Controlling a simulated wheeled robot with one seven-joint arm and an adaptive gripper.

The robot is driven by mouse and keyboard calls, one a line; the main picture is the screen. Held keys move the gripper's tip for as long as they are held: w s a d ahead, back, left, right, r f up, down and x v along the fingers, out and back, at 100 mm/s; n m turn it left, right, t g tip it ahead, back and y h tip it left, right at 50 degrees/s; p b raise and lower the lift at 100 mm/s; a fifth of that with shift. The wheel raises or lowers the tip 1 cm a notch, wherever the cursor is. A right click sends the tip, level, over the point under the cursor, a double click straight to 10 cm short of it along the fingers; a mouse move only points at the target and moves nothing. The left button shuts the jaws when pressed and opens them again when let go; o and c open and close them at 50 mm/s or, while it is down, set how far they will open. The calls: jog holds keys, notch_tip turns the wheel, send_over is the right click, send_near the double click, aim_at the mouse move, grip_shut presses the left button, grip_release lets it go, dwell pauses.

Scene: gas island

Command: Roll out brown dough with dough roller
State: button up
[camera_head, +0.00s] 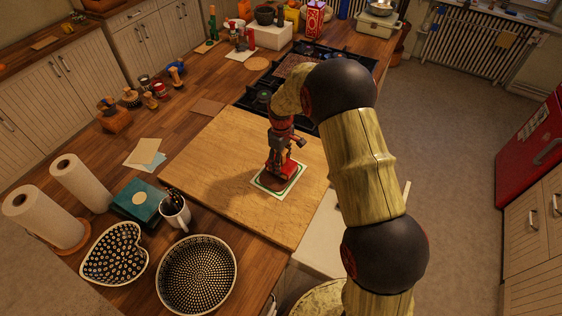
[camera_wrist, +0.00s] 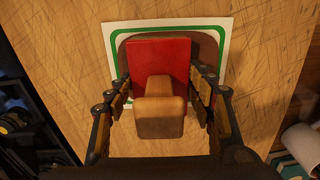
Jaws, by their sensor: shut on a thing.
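My gripper (camera_head: 281,160) points down over the wooden board. In the wrist view, my gripper (camera_wrist: 163,92) is shut on the dough roller, with a finger on each side. The dough roller shows a red part (camera_wrist: 158,56) and a tan wooden handle (camera_wrist: 159,106). The brown dough (camera_head: 268,182) shows as a dark brown patch on a white card with a green border (camera_head: 291,184). In the wrist view, brown edges (camera_wrist: 205,42) show around the red part, which hides most of the dough. I cannot tell whether the roller touches the dough.
The wooden board (camera_head: 222,167) is otherwise clear. A black stove (camera_head: 258,100) lies behind it. A mug of pens (camera_head: 174,211), a teal box (camera_head: 141,202), patterned dishes (camera_head: 196,274) and paper towel rolls (camera_head: 80,183) stand to the left and front.

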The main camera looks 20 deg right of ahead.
jog(key=shift+w+r+p, duration=0.15)
jog(key=shift+r+p, duration=1.1)
jog(key=shift+r, duration=1.65)
jog(key=shift+f, duration=0.1)
